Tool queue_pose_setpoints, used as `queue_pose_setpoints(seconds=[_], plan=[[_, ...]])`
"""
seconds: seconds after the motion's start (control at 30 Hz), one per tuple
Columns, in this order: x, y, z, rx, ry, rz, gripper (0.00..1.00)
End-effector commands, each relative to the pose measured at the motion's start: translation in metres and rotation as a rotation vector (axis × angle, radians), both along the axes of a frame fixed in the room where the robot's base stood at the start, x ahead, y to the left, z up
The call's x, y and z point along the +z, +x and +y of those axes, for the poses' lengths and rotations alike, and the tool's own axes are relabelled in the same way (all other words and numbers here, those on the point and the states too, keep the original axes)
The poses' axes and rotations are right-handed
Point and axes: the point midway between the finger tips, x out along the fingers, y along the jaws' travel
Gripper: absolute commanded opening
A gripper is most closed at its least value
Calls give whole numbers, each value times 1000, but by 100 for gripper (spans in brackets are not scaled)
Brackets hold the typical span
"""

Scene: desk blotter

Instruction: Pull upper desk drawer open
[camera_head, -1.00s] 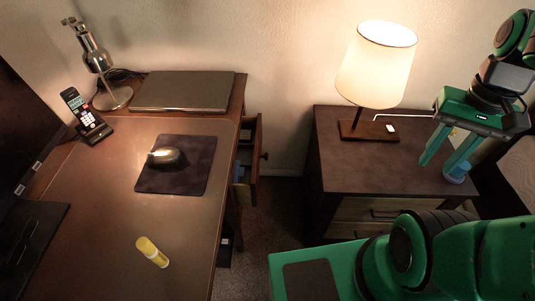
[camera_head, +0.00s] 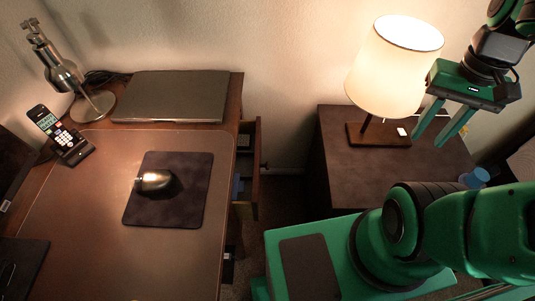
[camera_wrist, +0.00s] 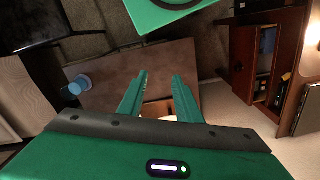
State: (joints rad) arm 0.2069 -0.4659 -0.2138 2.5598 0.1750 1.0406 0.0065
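The wooden desk (camera_head: 60,235) fills the left of the head view. Its upper drawer (camera_head: 256,160) stands partly out from the desk's right side, with a small round knob (camera_head: 264,166) on its front. Items lie inside, hard to make out. In the wrist view an open drawer compartment (camera_wrist: 243,55) of the desk shows at the upper right. My gripper (camera_head: 427,140) is open and empty, its fingers pointing down over the nightstand, well right of the drawer. Its two fingers also show apart in the wrist view (camera_wrist: 159,78), with nothing between them.
A narrow floor gap (camera_head: 285,205) separates desk and nightstand. A mouse (camera_head: 155,181) and laptop (camera_head: 170,97) lie on the desk.

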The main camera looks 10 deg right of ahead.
Motion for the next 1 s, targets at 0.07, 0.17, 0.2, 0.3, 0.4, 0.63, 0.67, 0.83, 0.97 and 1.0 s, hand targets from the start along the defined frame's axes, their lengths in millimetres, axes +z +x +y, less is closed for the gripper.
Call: queue_pose_setpoints(seconds=[0.07,0.17,0.2,0.3,0.4,0.63,0.67,0.83,0.97,1.0], plan=[[0,0,0,0,0,0,31],[0,0,0,0,0,0,31],[0,0,0,0,0,0,31],[0,0,0,1,-1,-1,43],[5,-2,2,36,-12,-30,44],[4,102,51,395,-87,-197,44],[4,118,63,457,-92,-224,44],[-13,177,119,736,-73,-292,44],[-35,201,143,893,-39,-287,44],[-42,207,148,936,-28,-282,44]])
